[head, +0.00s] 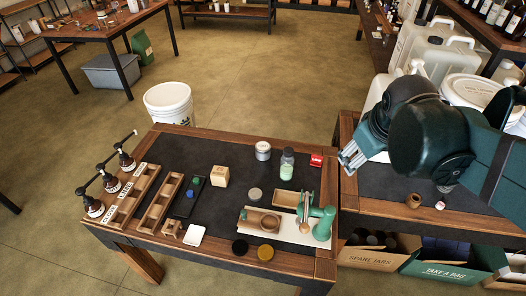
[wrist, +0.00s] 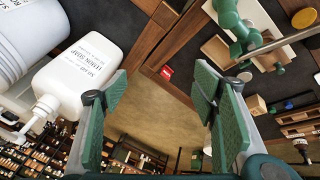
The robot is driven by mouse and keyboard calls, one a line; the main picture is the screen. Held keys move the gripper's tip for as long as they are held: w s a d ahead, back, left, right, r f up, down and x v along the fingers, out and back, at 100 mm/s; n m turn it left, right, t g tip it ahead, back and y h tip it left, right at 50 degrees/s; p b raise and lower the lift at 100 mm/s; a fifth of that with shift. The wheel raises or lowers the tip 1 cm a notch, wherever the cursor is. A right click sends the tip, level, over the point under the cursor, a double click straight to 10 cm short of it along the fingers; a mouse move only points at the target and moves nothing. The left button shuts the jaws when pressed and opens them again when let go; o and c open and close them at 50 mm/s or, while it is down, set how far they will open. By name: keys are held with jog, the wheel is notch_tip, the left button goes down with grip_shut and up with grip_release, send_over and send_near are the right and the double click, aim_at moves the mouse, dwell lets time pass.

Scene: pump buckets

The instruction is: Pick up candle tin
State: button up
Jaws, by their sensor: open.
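A short silver tin with a pale label, which looks like the candle tin (head: 263,150), stands upright near the far edge of the left table's dark top. My gripper (head: 350,158) is to its right, above the gap between the two tables, and apart from it. In the wrist view my gripper (wrist: 162,92) has its two green-padded fingers wide apart, with nothing between them but floor seen below. I cannot make out the tin for sure in the wrist view.
A jar with green contents (head: 287,164) stands just right of the tin, and a red box (head: 316,160) lies further right. A wooden block (head: 219,176), a grey disc (head: 254,194) and a green press (head: 325,222) are nearer. A white soap jug (wrist: 85,75) stands on the other table.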

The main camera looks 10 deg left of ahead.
jog(key=w+a+f+n+g, duration=0.1)
jog(key=w+a+n, duration=0.3)
jog(key=w+a, duration=0.4)
jog(key=n+g+h+p, duration=0.2)
jog(key=n+h, duration=0.1)
jog(key=n, duration=1.1)
send_over(262, 146)
jog(key=s, duration=0.2)
jog(key=f, duration=1.4)
jog(key=a+f, duration=0.1)
jog(key=f, duration=0.6)
jog(key=shift+w+f, duration=0.1)
jog(key=shift+w, duration=0.1)
jog(key=shift+a+f, duration=0.25)
jog(key=shift+f, duration=0.05)
jog(key=shift+x, duration=1.3)
jog(key=shift+w, duration=0.1)
